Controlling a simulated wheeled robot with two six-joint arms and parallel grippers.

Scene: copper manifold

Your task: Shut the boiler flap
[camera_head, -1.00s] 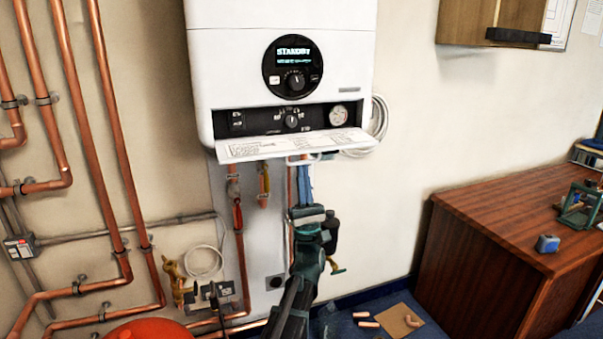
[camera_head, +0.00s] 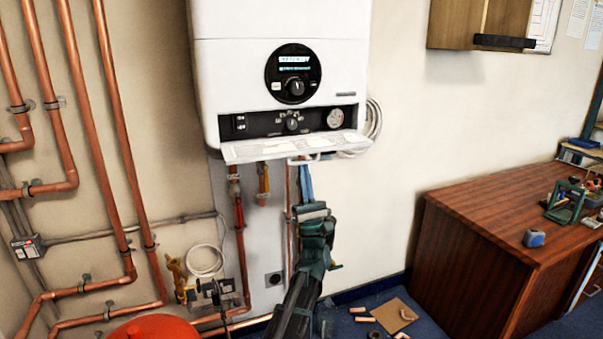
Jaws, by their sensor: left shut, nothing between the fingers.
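The white boiler (camera_head: 290,62) hangs on the wall at the top middle. Its flap (camera_head: 290,147) is folded down at the lower front edge, leaving the dark control strip (camera_head: 262,122) with knob and gauge uncovered. My left gripper (camera_head: 305,184) points up just below the flap, right of its middle, near a small white handle (camera_head: 304,160) under the edge. Its blue fingers are together and hold nothing. I cannot tell whether the fingertips touch the flap or handle. My right gripper is not in view.
Copper pipes (camera_head: 110,160) run down the wall on the left. Valves (camera_head: 178,279) and a red vessel (camera_head: 155,329) are low at left. A wooden cabinet (camera_head: 480,240) stands at right. Pipe pieces and cardboard (camera_head: 393,316) lie on the floor.

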